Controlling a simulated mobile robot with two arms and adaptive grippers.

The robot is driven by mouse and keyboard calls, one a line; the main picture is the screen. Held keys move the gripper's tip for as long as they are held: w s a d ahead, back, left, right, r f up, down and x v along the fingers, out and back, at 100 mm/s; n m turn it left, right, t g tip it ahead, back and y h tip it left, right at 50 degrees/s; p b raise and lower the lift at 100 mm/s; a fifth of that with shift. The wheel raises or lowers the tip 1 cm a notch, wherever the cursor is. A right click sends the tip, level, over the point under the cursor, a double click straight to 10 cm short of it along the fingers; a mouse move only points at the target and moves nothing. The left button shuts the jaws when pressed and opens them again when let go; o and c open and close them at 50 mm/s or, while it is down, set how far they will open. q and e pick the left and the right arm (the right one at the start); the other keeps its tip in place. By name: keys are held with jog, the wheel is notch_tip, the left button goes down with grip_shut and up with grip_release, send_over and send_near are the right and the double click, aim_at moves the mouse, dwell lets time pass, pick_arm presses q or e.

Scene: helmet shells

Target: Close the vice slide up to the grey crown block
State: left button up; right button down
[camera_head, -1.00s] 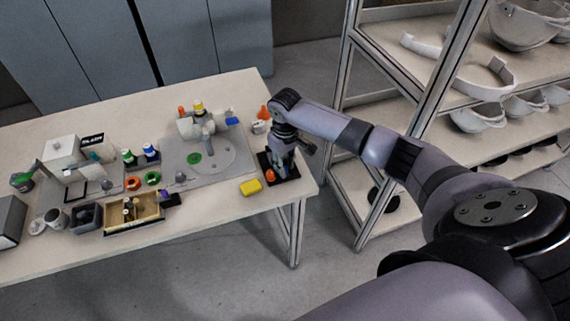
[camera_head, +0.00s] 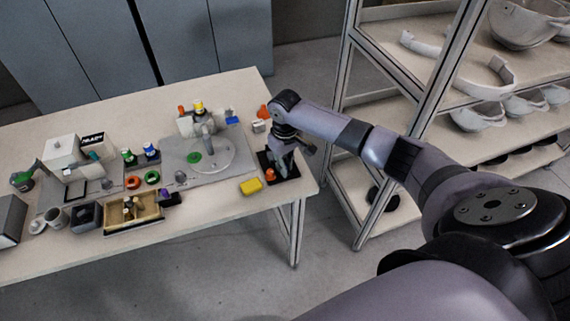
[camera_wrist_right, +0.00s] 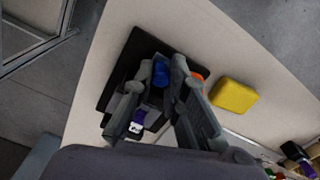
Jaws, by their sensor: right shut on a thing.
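The vice has a black base (camera_head: 291,176) at the right end of the table, and the base also shows in the right wrist view (camera_wrist_right: 125,68). My right gripper (camera_head: 282,166) is down over it. In the right wrist view its grey fingers (camera_wrist_right: 163,72) close around a blue part (camera_wrist_right: 160,76), which looks like part of the vice slide. A purple piece with a white mark (camera_wrist_right: 137,120) is beside the lower left finger. An orange part (camera_wrist_right: 197,76) shows behind the right finger. The fingers cover much of the vice, and I cannot make out the grey crown block. My left gripper is out of view.
A yellow block (camera_head: 251,187) lies just left of the vice near the table's front edge. A grey plate (camera_head: 233,167) with a round disc is further left. A wooden tray (camera_head: 133,226) and several small parts fill the left side. A shelf rack with helmet shells (camera_head: 478,117) stands at right.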

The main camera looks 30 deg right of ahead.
jog(key=shift+w+r, duration=0.1)
jog(key=shift+w+r+p, duration=0.15)
jog(key=shift+w+p, duration=0.05)
jog(key=shift+p, duration=0.1)
jog(key=shift+w+d+f, duration=0.1)
jog(key=shift+w+d, duration=0.05)
jog(key=shift+w, duration=0.25)
jog(key=shift+w+d+f, duration=0.1)
jog(key=shift+w+d, duration=0.05)
jog(key=shift+w, duration=0.25)
jog(key=c, duration=1.8)
grip_release()
jog(key=shift+s+a, duration=0.1)
jog(key=shift+c, duration=0.2)
notch_tip(320, 180, up, 12)
